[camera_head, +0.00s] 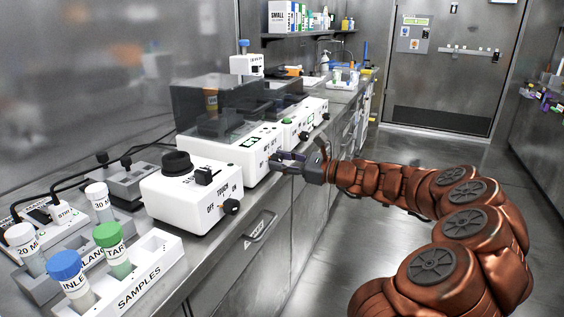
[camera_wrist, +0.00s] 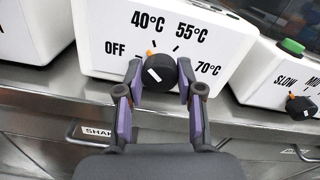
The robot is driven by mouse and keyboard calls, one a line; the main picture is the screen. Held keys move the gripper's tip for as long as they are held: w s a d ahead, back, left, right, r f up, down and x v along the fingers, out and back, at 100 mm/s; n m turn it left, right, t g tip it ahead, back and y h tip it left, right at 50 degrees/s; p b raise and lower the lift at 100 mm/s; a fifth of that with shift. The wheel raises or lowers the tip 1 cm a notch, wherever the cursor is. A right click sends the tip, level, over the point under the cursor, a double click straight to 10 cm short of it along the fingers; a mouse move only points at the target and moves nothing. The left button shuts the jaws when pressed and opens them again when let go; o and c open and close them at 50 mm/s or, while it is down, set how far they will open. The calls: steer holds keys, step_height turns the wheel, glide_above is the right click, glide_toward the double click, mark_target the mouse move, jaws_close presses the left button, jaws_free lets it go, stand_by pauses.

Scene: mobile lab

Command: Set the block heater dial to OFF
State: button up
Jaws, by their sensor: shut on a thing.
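The block heater (camera_wrist: 100,40) is a white box with a dial on its front, marked OFF, 40°C, 55°C and 70°C. The black dial (camera_wrist: 160,72) has an orange tip pointing up and left, roughly between OFF and 40°C. My gripper (camera_wrist: 160,86) has its two purple-sided fingers closed on either side of the dial. In the head view my gripper (camera_head: 280,160) reaches the front of the heater (camera_head: 243,150) at the bench edge, and the fingers hide the dial there.
A white device with SLOW and MID marks (camera_wrist: 290,82) stands to the right. In the head view a white device with a TOUCH/OFF/ON switch (camera_head: 190,195) and a samples rack (camera_head: 155,260) stand nearer on the steel bench. Drawer handles (camera_head: 262,228) jut out below; the floor is open.

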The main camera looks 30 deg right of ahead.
steer(key=n+b, duration=0.2)
steer(key=n, duration=0.3)
steer(key=shift+f, duration=0.1)
steer(key=shift+n, duration=0.7)
steer(key=o, duration=1.2)
steer(key=shift+c, duration=0.2)
steer(key=v, duration=1.2)
